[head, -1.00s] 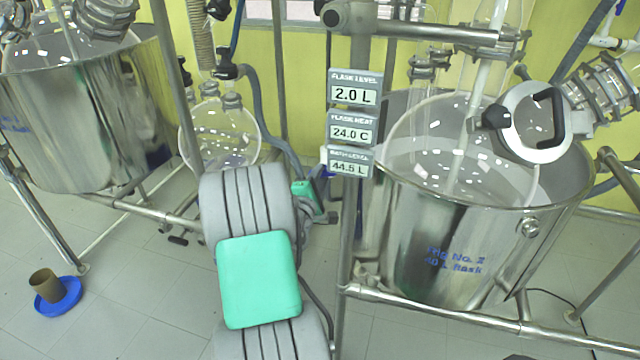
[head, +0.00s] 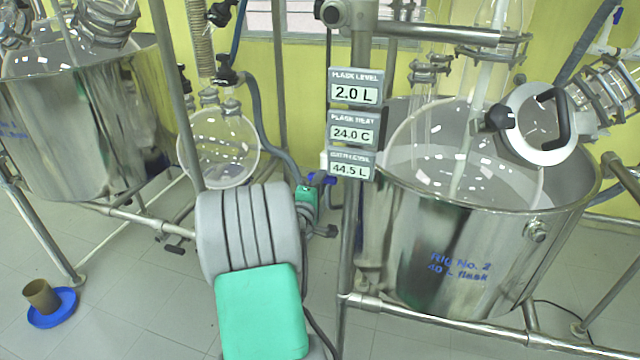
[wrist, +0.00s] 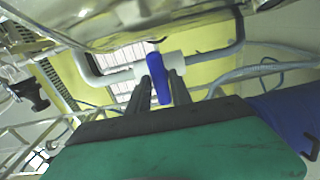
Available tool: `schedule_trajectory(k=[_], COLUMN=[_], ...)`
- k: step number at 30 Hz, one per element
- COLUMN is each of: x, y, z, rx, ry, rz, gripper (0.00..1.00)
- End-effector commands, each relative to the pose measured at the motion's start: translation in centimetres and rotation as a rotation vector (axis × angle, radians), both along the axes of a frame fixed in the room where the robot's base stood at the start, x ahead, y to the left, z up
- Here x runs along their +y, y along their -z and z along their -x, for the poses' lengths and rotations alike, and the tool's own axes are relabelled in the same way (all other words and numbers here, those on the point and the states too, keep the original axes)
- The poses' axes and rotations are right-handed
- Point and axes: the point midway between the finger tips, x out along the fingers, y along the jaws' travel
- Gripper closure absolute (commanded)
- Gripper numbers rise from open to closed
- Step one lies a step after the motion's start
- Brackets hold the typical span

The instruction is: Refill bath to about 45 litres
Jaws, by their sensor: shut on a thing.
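The bath is the steel tub (head: 405,235) of Rig No. 2, with a large round glass flask inside it. Its display post (head: 348,125) reads flask level 2.0 L, flask heat 24.0 C and bath level 44.5 L. A valve with a blue handle (head: 322,178) is beside the post, partly hidden by my arm in the head view. In the wrist view the blue handle (wrist: 155,66) lies crosswise to its white pipe (wrist: 175,68). My gripper (wrist: 160,88) is shut on this handle, a dark finger on each side.
A second steel tub (head: 85,130) stands at the left, with a round glass flask (head: 218,145) between the tubs. Steel frame rails (head: 440,312) run low in front of the bath. A brown cup (head: 42,296) sits on a blue dish on the tiled floor, with clear floor around it.

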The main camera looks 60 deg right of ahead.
Motion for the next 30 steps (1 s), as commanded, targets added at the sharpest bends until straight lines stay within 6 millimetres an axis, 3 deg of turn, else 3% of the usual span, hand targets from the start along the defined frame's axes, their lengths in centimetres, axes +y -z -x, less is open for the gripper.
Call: schedule_trajectory(k=[2,3,8,17,27,30], x=[0.0,0.0,0.0,0.3,6.4,7.5], y=[0.1,0.1,0.1,0.1,0.3,0.2], z=[0.1,0.1,0.0,0.0,0.9,1.1], rx=[0.001,0.001,0.001,0.002,0.001,0.001], ry=[0.001,0.001,0.001,0.0,-0.004,-0.002], rz=[-0.002,-0.002,-0.001,0.0,-0.001,0.0], gripper=[1.0,0.72,0.59,0.58,0.58,0.58])
